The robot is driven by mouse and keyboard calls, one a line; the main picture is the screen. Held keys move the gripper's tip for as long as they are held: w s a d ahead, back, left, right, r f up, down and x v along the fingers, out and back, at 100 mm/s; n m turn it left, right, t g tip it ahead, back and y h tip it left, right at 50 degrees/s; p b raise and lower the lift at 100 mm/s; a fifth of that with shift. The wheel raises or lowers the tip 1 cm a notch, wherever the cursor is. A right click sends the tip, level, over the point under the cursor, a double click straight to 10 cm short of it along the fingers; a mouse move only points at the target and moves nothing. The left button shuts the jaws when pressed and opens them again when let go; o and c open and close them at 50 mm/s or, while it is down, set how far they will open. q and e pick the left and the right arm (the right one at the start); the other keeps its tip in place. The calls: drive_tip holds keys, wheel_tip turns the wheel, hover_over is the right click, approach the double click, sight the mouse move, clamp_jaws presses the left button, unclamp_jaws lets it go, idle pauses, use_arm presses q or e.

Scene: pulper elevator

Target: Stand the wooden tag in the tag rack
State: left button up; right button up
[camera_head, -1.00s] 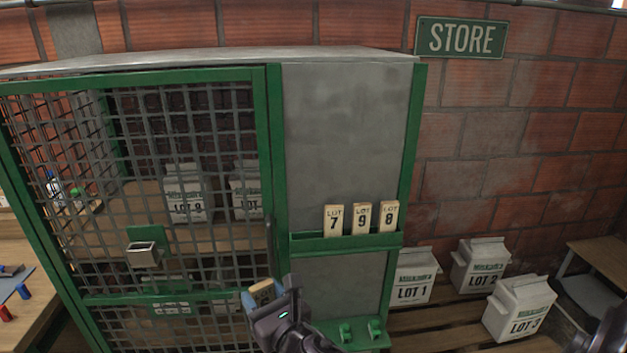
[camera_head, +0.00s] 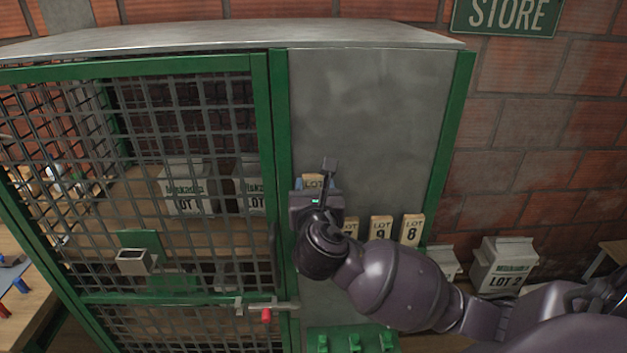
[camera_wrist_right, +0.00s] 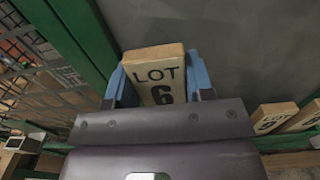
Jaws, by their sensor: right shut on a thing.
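The wooden tag (camera_head: 313,180), marked LOT 6 in the right wrist view (camera_wrist_right: 158,76), is upright between the blue fingers of my right gripper (camera_wrist_right: 160,80). My right gripper (camera_head: 313,186) is shut on it, in front of the grey panel, left of and higher than the standing tags. The green tag rack (camera_wrist_right: 285,143) runs across the panel. It holds tags 7 (camera_head: 350,226), 9 (camera_head: 381,230) and 8 (camera_head: 412,229). My right arm hides most of the rack in the head view. My left gripper is not in view.
A green-framed mesh cage (camera_head: 140,180) with white sacks inside stands at left. Its door has a latch with a red knob (camera_head: 266,316). A green hook board (camera_head: 354,338) is below the rack. A LOT 2 sack (camera_head: 502,266) stands at right by the brick wall.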

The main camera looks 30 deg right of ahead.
drive_tip(key=shift+s, duration=0.1)
idle(0.3)
drive_tip(key=shift+f+b, duration=0.75)
drive_tip(key=shift+f, duration=2.15)
drive_tip(key=shift+p, duration=0.55)
drive_tip(key=shift+f, duration=0.15)
drive_tip(key=shift+f, duration=2.3)
idle(0.6)
drive_tip(key=o, duration=1)
